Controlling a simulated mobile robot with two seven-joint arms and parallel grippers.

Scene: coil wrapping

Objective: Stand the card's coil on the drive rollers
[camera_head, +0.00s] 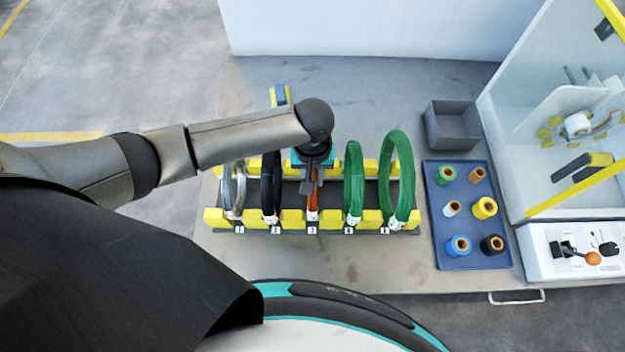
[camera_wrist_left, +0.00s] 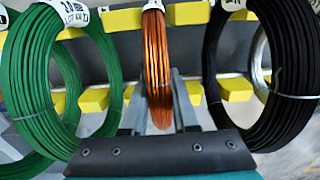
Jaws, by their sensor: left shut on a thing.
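My left gripper (camera_head: 313,166) reaches down over the middle of the coil rack (camera_head: 330,227). It is shut on the copper-coloured coil (camera_head: 312,203) in slot 3. In the left wrist view the same copper coil (camera_wrist_left: 156,60) stands between the two grey fingers (camera_wrist_left: 159,95), with a white label at its top. It still stands in the rack. The drive rollers seem to be the yellow rollers (camera_head: 549,128) inside the white machine at the right. I cannot make out a card. My right gripper is not in view.
A silver coil (camera_head: 228,190) and a black coil (camera_head: 270,185) stand left of the copper one, and two green coils (camera_head: 354,180) right of it. A blue tray (camera_head: 440,225) of spools, a grey bin (camera_head: 453,127) and the white machine (camera_head: 570,70) stand further right.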

